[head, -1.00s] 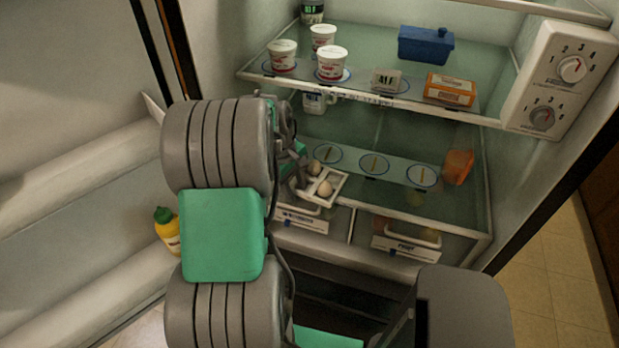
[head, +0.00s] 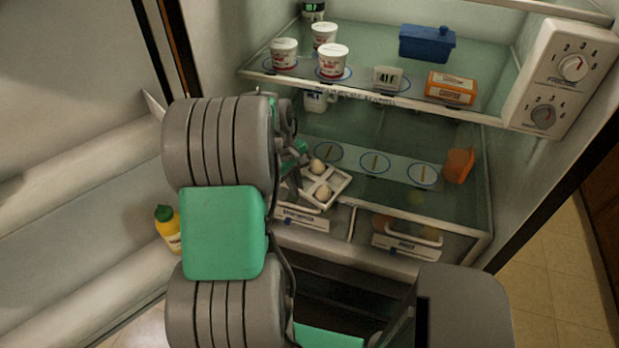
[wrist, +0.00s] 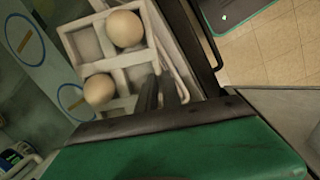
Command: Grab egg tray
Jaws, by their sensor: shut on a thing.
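The egg tray (head: 336,183) is a white tray with square compartments on the lower glass shelf of the open fridge, near its front left. It holds two eggs, one farther back (head: 317,166) and one nearer the front (head: 322,193). The tray fills the upper middle of the wrist view (wrist: 128,58), with empty compartments beside the eggs. My gripper (wrist: 162,92) is shut on the tray's near wall, its dark fingers close together there. In the head view my arm hides most of the gripper and the tray's left side.
The shelf above holds white cups (head: 333,61), a blue container (head: 426,43) and an orange box (head: 450,88). An orange container (head: 459,165) stands on the lower shelf's right. Drawers (head: 406,247) lie below. A yellow bottle (head: 168,230) stands in the door. The lower shelf's middle is clear.

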